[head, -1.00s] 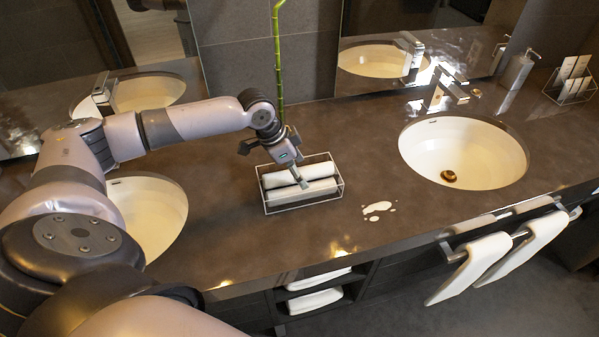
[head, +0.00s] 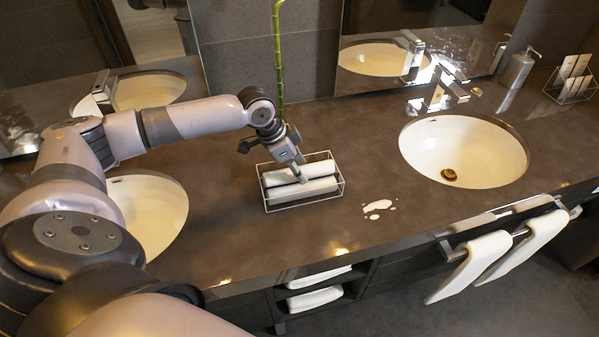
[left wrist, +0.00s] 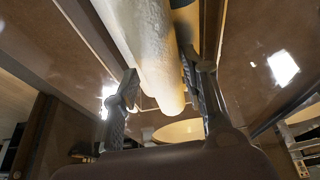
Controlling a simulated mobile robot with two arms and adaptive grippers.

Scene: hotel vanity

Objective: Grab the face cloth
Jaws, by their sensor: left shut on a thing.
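Rolled white face cloths (head: 318,169) lie side by side in a clear, wire-edged tray (head: 343,183) on the dark counter between the two sinks. My left gripper (head: 301,175) reaches down into the tray and is shut on a face cloth. In the left wrist view, the white roll (left wrist: 148,45) runs between the two dark fingers of my left gripper (left wrist: 162,88). The cloth still appears to be in the tray. The fingers hide part of the roll in the head view. My right gripper is not in view.
A green bamboo stalk (head: 279,60) stands just behind the tray. A sink (head: 465,150) is to the right, and another sink (head: 150,215) is partly behind my arm. White spilled liquid (head: 378,206) lies right of the tray. Towels (head: 470,265) hang on the front rail.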

